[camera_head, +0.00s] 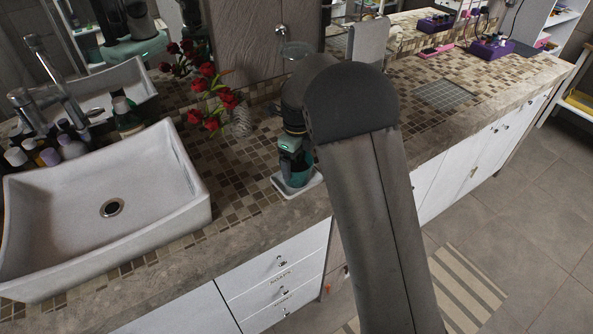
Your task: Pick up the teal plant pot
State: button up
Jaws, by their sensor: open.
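The teal plant pot (296,179) stands on the counter near its front edge, right of the sink. It sits on a small white tray (312,186). My gripper (292,159) points down right at the pot, and its dark end overlaps the pot's upper part in the picture. The gripper is open. The fingers are small and dark, so I cannot tell whether they touch the pot or stand around it. My arm hides the counter just to the right of the pot.
A white basin (110,190) with a chrome faucet (50,85) is at the left, with several small bottles (45,155) behind it. Red flowers (208,95) in a glass vase (242,122) stand behind the pot. Purple boxes (491,48) are far right. The right counter is mostly clear.

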aim_at(297, 167)
jog(key=shift+a+f+p, duration=0.1)
jog(key=shift+f+p, duration=0.45)
jog(key=shift+f, duration=1.75)
jog(key=shift+c, duration=0.4)
jog(key=c, duration=0.8)
jog(key=shift+r, duration=0.1)
